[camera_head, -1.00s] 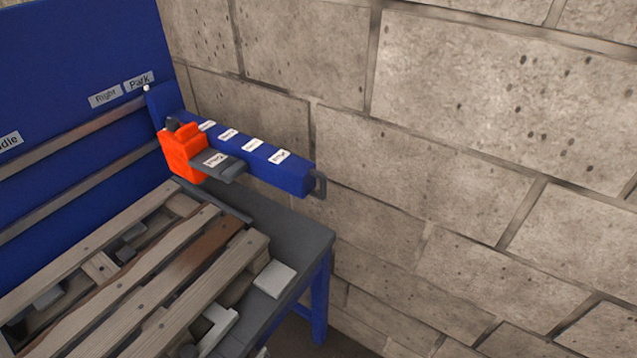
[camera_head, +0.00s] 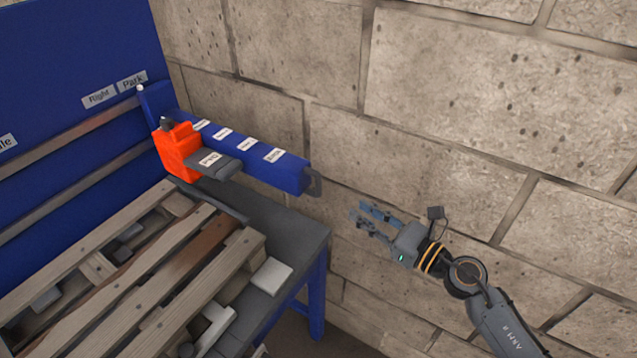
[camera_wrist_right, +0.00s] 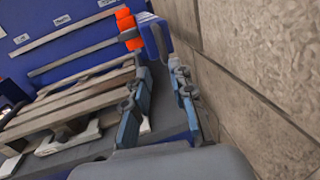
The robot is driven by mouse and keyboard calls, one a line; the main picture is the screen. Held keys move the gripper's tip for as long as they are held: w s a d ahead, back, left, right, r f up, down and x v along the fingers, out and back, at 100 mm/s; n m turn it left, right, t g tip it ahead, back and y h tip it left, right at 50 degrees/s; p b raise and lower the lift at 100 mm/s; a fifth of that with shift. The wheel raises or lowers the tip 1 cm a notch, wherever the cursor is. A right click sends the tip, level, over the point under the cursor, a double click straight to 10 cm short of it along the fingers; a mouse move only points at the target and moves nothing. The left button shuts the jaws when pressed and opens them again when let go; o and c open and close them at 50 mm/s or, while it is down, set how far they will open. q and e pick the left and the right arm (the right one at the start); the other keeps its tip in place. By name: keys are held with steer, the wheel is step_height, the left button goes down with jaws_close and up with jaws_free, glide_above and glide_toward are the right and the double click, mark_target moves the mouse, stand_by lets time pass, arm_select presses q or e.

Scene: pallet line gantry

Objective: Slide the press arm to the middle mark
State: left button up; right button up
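The press arm is a blue beam (camera_head: 258,165) with several white labels along its top and a dark grey handle (camera_head: 313,183) at its near end. An orange block (camera_head: 179,153) with a dark grey labelled plate (camera_head: 217,163) sits near its far end. The beam stands at the Park end of the blue back panel, beyond the Right label. My right gripper (camera_head: 364,217) is open and empty, to the right of the handle and apart from it. In the right wrist view the gripper's fingers (camera_wrist_right: 160,98) are spread, with the orange block (camera_wrist_right: 129,28) ahead. My left gripper is not in view.
A wooden pallet (camera_head: 150,275) lies on the dark grey table (camera_head: 300,237) left of the beam. A stone block wall (camera_head: 480,110) runs close along the right side. The back panel (camera_head: 70,50) carries horizontal rails.

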mark_target(318, 191)
steer(key=shift+p+x, duration=1.5)
steer(key=shift+x, duration=5.3)
steer(key=shift+d, duration=0.1)
steer(key=shift+c, duration=0.4)
jaws_close()
steer(key=shift+f, duration=0.1)
